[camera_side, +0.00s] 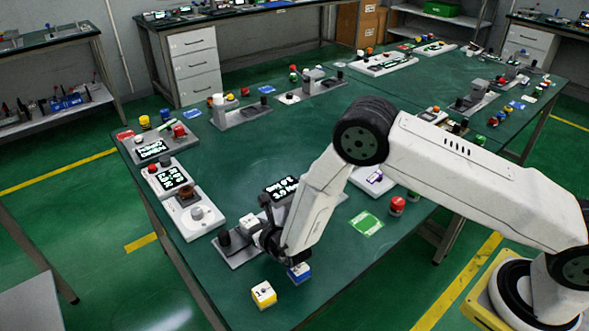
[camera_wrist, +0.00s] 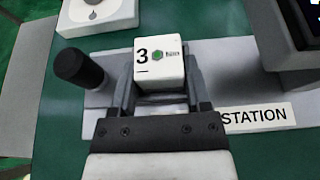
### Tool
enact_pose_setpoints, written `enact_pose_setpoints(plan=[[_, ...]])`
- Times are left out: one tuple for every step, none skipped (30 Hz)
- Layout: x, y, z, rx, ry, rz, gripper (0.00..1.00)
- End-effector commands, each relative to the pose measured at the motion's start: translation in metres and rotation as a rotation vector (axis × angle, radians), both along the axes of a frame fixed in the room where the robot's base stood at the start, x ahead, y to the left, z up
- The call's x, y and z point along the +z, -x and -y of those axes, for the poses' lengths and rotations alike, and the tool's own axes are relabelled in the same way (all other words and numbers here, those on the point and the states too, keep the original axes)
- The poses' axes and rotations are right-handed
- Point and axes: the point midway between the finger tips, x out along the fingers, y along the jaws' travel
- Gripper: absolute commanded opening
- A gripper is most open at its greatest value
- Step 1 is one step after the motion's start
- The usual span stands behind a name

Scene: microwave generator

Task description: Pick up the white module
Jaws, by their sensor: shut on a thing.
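The white module (camera_wrist: 160,65) is a small white block marked with a "3" and a green hexagon. In the wrist view it sits between the two fingers of my gripper (camera_wrist: 158,88), which are shut on it. In the side view the module (camera_side: 249,222) shows at the tip of my gripper (camera_side: 258,226), over a grey station plate (camera_side: 236,255). I cannot tell whether the module touches the plate.
A black knob post (camera_wrist: 78,68) stands on the plate just left of my gripper. A yellow-and-white block (camera_side: 264,295) and a blue-and-white block (camera_side: 299,273) lie near the table's front edge. A device with a display (camera_side: 281,189) stands just behind.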

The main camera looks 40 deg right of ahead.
Motion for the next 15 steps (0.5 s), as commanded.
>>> enact_pose_setpoints(plan=[[0.001,0.0,0.0,0.0,0.0,0.001,0.0],[0.001,0.0,0.0,0.0,0.0,0.001,0.0],[0.001,0.0,0.0,0.0,0.0,0.001,0.0],[0.001,0.0,0.0,0.0,0.0,0.002,0.0],[0.001,0.0,0.0,0.0,0.0,0.002,0.0],[0.002,-0.001,0.0,0.0,-0.001,0.002,0.0],[0.003,-0.001,0.0,0.0,-0.001,0.002,0.0],[0.004,-0.001,0.0,0.0,-0.001,0.002,0.0],[0.006,-0.001,0.0,0.0,-0.001,0.003,0.0],[0.007,-0.001,0.0,0.0,-0.001,0.003,0.0],[0.008,-0.001,0.0,0.0,-0.001,0.003,0.0],[0.011,-0.001,0.0,0.0,-0.001,0.003,0.0],[0.013,-0.001,0.0,0.0,-0.001,0.003,0.0],[0.015,-0.001,0.0,0.0,-0.001,0.003,0.0],[0.019,-0.001,0.0,0.0,-0.001,0.003,0.0]])
